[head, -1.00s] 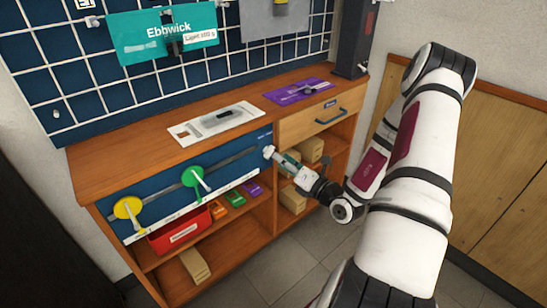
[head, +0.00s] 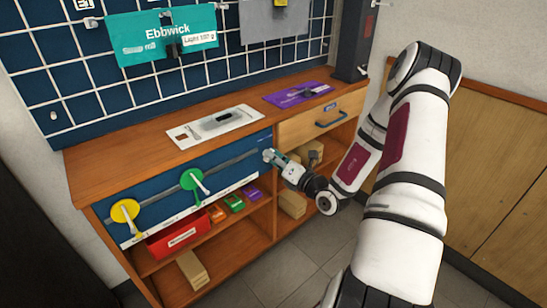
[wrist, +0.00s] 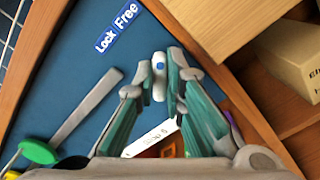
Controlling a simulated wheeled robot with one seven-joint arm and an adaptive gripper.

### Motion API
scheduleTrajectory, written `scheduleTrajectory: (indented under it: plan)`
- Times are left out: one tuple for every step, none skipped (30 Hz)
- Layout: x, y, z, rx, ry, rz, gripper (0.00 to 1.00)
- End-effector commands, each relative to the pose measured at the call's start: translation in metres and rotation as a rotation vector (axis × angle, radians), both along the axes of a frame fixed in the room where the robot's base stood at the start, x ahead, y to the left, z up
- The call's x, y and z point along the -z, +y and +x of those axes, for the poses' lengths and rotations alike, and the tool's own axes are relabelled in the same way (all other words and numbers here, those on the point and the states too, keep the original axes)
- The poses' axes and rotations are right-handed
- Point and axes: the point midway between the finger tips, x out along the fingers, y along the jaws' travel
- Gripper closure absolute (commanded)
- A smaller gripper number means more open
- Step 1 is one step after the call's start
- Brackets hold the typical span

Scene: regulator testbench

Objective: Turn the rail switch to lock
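The rail switch is a small white handle with a blue dot (wrist: 159,72) at the right end of the blue panel. It shows in the wrist view between my fingertips, and in the head view it is mostly hidden by them. A blue "Lock Free" label (wrist: 118,28) is on the panel beyond it, with Lock on the left and Free on the right. My gripper (head: 268,157) is at the switch, its teal fingers close on both sides of the handle and apparently touching it. I cannot tell which word the handle points to.
A grey rail (head: 150,193) runs along the panel, with a green knob (head: 192,179) and a yellow knob (head: 125,211) to the left. A wooden drawer (head: 350,108) is right of the switch. Open shelves below hold a red bin (head: 180,239) and wooden blocks (head: 193,269).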

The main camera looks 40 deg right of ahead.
Motion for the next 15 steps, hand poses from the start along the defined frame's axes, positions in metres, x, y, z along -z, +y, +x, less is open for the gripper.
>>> scheduleTrajectory:
  plan:
    - [0.0001, 0.0001, -0.0001, 0.000, 0.000, 0.000, 1.00]
    - [0.0001, 0.0001, -0.0001, 0.000, 0.000, -0.001, 1.00]
    - [0.0001, 0.0001, -0.0002, 0.000, 0.000, -0.003, 1.00]
    - [0.0001, 0.0001, -0.0002, 0.000, 0.000, -0.006, 1.00]
    - [0.0001, 0.0002, -0.0002, 0.000, 0.000, -0.010, 1.00]
    - [0.0000, 0.0001, -0.0002, 0.000, -0.001, -0.017, 1.00]
    - [-0.0001, 0.0002, -0.0003, 0.000, -0.001, -0.024, 1.00]
    - [-0.0001, 0.0001, -0.0003, 0.000, -0.001, -0.032, 1.00]
    - [-0.0003, 0.0003, -0.0003, 0.000, -0.002, -0.046, 1.00]
    - [-0.0004, 0.0004, -0.0003, 0.000, -0.002, -0.059, 1.00]
    - [-0.0006, 0.0007, -0.0002, -0.001, -0.002, -0.072, 1.00]
    - [-0.0007, 0.0010, 0.0000, -0.001, -0.003, -0.094, 1.00]
    - [-0.0008, 0.0012, 0.0000, -0.001, -0.002, -0.111, 1.00]
    - [-0.0007, 0.0013, 0.0000, -0.001, -0.003, -0.132, 1.00]
    - [-0.0006, 0.0012, -0.0002, -0.001, -0.003, -0.161, 1.00]
